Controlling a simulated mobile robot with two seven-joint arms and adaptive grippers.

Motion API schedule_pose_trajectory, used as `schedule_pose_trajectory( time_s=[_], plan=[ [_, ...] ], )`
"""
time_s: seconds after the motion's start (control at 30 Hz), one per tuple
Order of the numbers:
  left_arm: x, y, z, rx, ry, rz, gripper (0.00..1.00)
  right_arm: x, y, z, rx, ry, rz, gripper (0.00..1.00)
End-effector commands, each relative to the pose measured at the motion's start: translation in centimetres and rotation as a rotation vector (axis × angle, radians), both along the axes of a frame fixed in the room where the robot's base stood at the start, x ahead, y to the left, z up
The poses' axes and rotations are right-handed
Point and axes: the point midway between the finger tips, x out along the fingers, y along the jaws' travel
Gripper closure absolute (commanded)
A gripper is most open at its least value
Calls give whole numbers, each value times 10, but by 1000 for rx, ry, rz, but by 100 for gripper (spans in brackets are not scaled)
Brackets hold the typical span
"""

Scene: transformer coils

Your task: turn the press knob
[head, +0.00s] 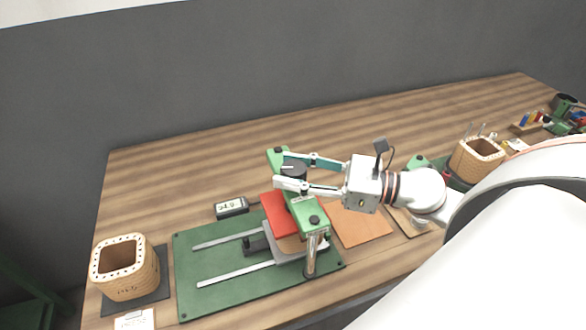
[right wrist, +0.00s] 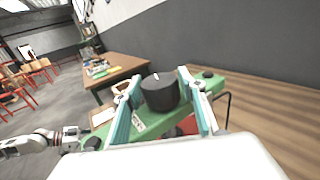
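The press knob (head: 294,169) is a dark round cap with a white mark on top. It sits on the green crossbeam of the press (head: 309,214). In the right wrist view the knob (right wrist: 160,92) stands upright between my fingers. My right gripper (head: 283,171) reaches in from the right with one finger on each side of the knob. It is open, and a small gap shows on both sides in the right wrist view (right wrist: 160,105). In the right wrist view a white arm at the lower left appears to be mine; its gripper (right wrist: 72,136) is too small to read.
The press stands on a green base plate (head: 210,299) with two rails and a red block (head: 275,214). A small display (head: 231,206) lies behind the plate. Wooden coil formers stand at the left (head: 124,267) and right (head: 477,160). The table behind the press is clear.

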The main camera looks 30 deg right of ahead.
Motion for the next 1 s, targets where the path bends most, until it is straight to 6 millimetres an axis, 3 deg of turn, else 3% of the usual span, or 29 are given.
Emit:
schedule_pose_trajectory(
  time_s=[0.47, 1.0],
  plan=[
    [-1, 0, 0, 1, 2, 0, 60, -4, -4, -1, 2, 3, 0, 48],
    [0, 0, 0, 0, 0, 0, 60, -72, -66, -1, 2, 3, -4, 48]
  ],
)
